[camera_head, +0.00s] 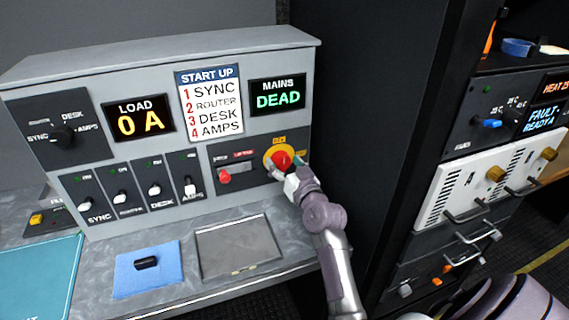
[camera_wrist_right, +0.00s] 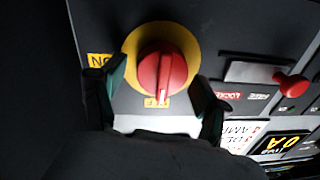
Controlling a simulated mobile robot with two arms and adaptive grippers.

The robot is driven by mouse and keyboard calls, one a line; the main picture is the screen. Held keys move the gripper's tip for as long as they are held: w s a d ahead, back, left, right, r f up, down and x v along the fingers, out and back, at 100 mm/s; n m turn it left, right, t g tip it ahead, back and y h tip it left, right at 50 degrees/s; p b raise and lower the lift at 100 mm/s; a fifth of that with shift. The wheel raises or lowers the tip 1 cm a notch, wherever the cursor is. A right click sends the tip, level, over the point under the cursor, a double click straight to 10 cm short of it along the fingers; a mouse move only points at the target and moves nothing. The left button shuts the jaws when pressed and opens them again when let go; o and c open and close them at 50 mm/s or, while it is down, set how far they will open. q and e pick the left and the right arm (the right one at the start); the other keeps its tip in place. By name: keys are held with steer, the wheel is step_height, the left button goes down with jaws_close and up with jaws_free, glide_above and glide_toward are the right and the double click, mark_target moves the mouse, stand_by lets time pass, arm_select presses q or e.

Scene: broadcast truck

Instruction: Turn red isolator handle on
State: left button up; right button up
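The red isolator handle (camera_head: 281,160) sits on a yellow round plate at the right of the console's lower panel. In the right wrist view the red handle (camera_wrist_right: 163,77) has its ridge pointing at the yellow label (camera_wrist_right: 157,101) below it, which seems to read OFF. The ON label (camera_wrist_right: 98,60) is at the left of the plate. My right gripper (camera_head: 285,174) is at the handle. In the right wrist view its fingers (camera_wrist_right: 158,98) are apart, one on each side of the handle, with gaps visible. My left gripper is not in view.
A small red knob (camera_head: 224,177) on the same panel is left of the handle. The mains display (camera_head: 277,95) reads DEAD and the load display (camera_head: 138,117) reads 0 A. Several toggle switches line the left panel. A dark rack (camera_head: 380,120) stands to the right.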

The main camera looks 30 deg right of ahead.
steer(key=c, duration=0.9)
steer(key=shift+m, duration=0.4)
steer(key=m+p, duration=0.1)
steer(key=m, duration=0.2)
steer(key=m+p, duration=0.2)
steer(key=m, duration=0.3)
steer(key=shift+d+f+m, duration=0.1)
steer(key=shift+m, duration=0.2)
steer(key=m+p, duration=0.1)
steer(key=m, duration=0.3)
steer(key=shift+f+m+h, duration=0.1)
steer(key=shift+m+h, duration=0.2)
steer(key=shift+m, duration=0.1)
steer(key=shift+f+m+h+p, duration=0.15)
steer(key=shift+m+h+p, duration=0.25)
steer(key=shift+m, duration=1.9)
